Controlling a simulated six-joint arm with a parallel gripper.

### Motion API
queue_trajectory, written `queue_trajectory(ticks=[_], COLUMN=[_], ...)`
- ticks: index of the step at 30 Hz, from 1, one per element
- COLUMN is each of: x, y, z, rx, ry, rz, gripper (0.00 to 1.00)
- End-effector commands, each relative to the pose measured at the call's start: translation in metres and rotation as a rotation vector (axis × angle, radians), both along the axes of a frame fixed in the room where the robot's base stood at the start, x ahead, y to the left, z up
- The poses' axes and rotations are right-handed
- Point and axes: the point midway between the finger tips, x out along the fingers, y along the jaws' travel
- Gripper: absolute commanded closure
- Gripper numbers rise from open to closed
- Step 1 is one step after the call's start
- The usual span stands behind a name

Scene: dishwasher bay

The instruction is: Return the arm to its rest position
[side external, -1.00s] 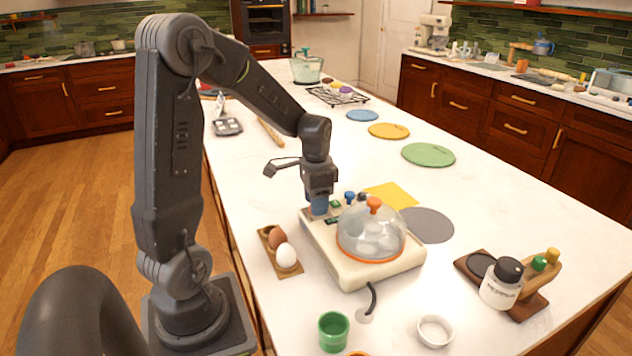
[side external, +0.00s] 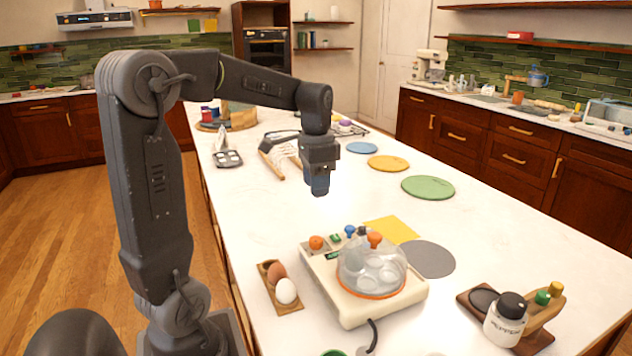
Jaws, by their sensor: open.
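My gripper (side external: 319,186) hangs pointing down in the air above the white counter, behind the egg cooker as the picture shows it. It is open, and I see nothing held in it. My arm reaches from the left of the picture to the right, with its upper link raised. The egg cooker (side external: 350,308) stands below and in front of the gripper, apart from it. A clear dome lid (side external: 370,263) with an orange knob covers its plate. An orange knob (side external: 316,243), a green button and a blue knob show along the cooker's rear edge.
A wooden tray (side external: 287,307) with a brown egg and a white egg lies left of the cooker. A pepper jar (side external: 505,320) stands on a wooden stand at the right front. Yellow, grey, green (side external: 428,187), orange and blue mats lie flat. The counter's right side is largely clear.

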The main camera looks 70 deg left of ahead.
Motion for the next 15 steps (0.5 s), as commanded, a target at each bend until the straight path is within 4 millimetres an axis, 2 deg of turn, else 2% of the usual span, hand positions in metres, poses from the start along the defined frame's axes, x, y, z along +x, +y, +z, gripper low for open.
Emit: queue_trajectory(ticks=[7,10,13,15], x=[0.0,-0.001,-0.006,-0.014], y=[0.0,-0.007,-0.032,-0.059], z=[0.0,0.001,0.006,0.01], rx=[0.0,0.007,0.029,0.049], ry=[0.0,-0.011,-0.053,-0.104], rz=[0.0,0.0,0.006,0.016], gripper=[0.55,0.55,0.55,0.55])
